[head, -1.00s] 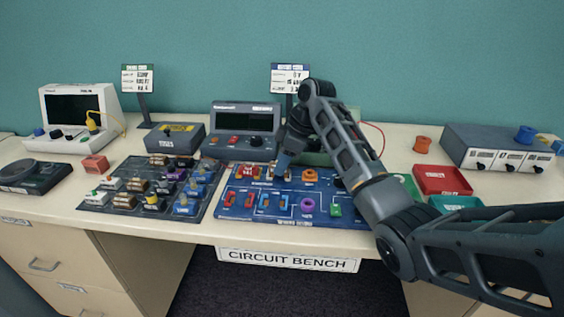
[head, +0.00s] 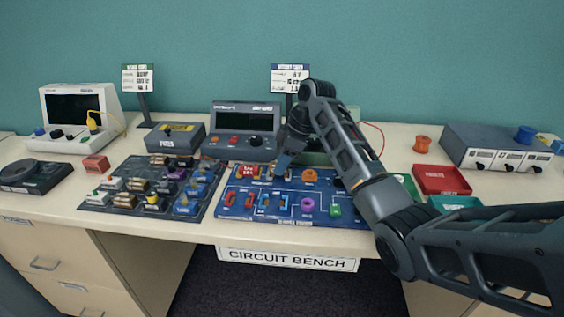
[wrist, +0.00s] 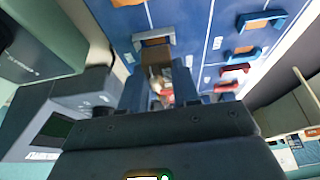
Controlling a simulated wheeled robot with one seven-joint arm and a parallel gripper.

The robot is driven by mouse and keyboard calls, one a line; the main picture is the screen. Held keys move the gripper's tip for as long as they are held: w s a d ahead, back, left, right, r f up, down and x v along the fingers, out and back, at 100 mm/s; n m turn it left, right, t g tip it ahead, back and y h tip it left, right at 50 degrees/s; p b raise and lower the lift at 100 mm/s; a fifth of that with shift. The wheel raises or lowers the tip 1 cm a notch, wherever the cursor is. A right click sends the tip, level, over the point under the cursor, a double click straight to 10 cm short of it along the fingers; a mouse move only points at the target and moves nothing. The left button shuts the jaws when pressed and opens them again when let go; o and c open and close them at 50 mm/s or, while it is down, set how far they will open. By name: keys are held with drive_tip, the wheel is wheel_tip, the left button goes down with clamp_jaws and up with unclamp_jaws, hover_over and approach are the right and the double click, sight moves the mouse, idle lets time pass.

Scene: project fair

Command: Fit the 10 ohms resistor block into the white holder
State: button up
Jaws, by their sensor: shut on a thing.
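My gripper (head: 280,172) is low over the back left part of the blue circuit board (head: 240,211). In the wrist view my gripper (wrist: 160,88) is shut on a small block (wrist: 159,80), partly hidden between the fingers. Its beige and reddish parts show, but its label cannot be read. A pale bracket-shaped holder (wrist: 153,38), likely the white holder, with brown inside it, lies just beyond the fingertips on the board. Whether the block touches this holder cannot be told. In the head view my gripper covers this spot.
Blue holders (wrist: 262,20) and a red holder (wrist: 235,71) are close by on the board. A dark tray (head: 120,211) of several blocks is left of the board. A grey meter (head: 243,125) stands behind, and a red bin (head: 442,180) is to the right.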

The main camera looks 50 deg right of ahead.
drive_tip(key=shift+f, duration=0.7)
idle(0.6)
drive_tip(key=o, duration=1.1)
drive_tip(key=shift+o, duration=0.6)
drive_tip(key=o, duration=0.4)
drive_tip(key=shift+r+p, duration=2.1)
drive_tip(key=shift+r, duration=0.6)
drive_tip(key=shift+r+p, duration=0.3)
drive_tip(key=shift+r, duration=1)
